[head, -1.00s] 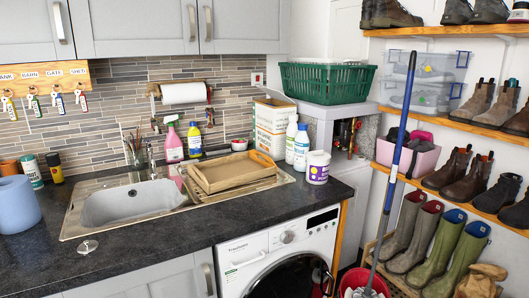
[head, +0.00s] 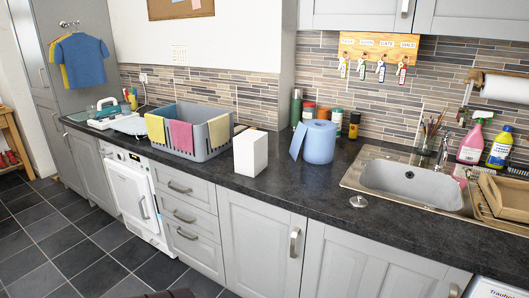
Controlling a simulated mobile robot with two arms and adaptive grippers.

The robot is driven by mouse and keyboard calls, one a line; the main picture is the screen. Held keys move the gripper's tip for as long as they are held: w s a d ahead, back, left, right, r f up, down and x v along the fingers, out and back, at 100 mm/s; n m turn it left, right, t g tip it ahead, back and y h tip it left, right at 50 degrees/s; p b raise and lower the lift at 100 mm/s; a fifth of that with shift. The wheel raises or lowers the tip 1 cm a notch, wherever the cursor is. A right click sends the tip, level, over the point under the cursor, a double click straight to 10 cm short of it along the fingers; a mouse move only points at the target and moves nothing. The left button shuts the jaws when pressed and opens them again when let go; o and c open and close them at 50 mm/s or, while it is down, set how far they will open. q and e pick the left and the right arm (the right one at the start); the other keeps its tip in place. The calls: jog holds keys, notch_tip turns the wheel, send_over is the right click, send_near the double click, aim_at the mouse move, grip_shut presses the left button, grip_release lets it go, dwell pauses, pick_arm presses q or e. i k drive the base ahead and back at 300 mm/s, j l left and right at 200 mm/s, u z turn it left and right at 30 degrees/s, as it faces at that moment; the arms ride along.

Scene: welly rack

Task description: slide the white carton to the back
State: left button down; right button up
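In the head view a plain white carton (head: 251,153) stands upright on the dark worktop (head: 290,190), near its front edge. It is between the grey crate and the blue paper roll. Bare worktop shows behind it up to the tiled wall. Neither of my grippers is in view.
A grey crate (head: 191,133) with coloured cloths over its rim stands left of the carton. A blue paper roll (head: 318,142) stands to its right, with bottles and tins behind. The sink (head: 395,179) is further right. The floor (head: 75,235) at left is clear.

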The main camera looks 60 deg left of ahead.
aim_at(250, 147)
jog(key=u, duration=2)
